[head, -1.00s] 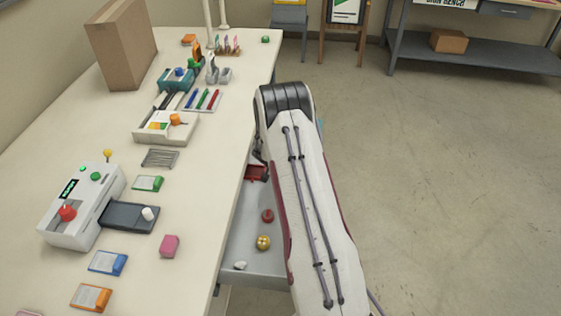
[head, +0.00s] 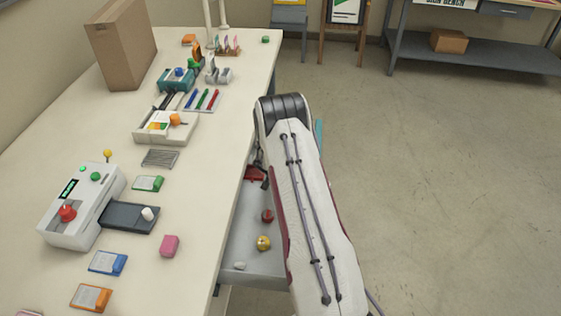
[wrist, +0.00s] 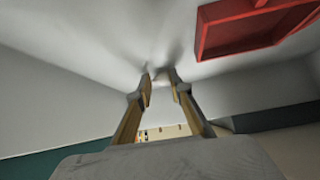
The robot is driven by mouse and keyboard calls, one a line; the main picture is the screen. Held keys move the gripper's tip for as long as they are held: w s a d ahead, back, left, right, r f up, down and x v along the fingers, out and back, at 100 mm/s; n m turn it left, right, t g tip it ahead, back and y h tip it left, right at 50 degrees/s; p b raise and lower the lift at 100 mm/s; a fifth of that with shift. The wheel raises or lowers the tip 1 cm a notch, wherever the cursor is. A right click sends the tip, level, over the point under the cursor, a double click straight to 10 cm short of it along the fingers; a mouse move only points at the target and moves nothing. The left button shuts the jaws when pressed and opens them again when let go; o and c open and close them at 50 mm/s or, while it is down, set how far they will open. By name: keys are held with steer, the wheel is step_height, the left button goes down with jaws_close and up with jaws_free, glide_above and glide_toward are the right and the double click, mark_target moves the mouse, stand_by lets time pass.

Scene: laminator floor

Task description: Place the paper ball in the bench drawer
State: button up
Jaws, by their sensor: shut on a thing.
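The bench drawer (head: 245,245) is pulled out below the right edge of the workbench; its pale floor and walls fill much of the wrist view (wrist: 60,110). My gripper (wrist: 159,78) points into the drawer, its two fingers close together near the pale floor. It is shut on a small pale thing between the tips, hard to make out against the drawer; I cannot tell surely that it is the paper ball. In the head view my arm hides most of the gripper. A small white lump (head: 239,265) lies at the drawer's near end.
A red open tray (wrist: 255,30) sits in the drawer beside my gripper; it also shows in the head view (head: 254,173). A red round thing (head: 267,215) and a yellow ball (head: 263,243) lie nearer. The workbench (head: 200,150) edge is close on the left.

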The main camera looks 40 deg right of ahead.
steer(key=shift+f, duration=0.15)
steer(key=o, duration=0.7)
steer(key=shift+v, duration=6.15)
steer(key=shift+w+d, duration=0.1)
steer(key=shift+w, duration=0.05)
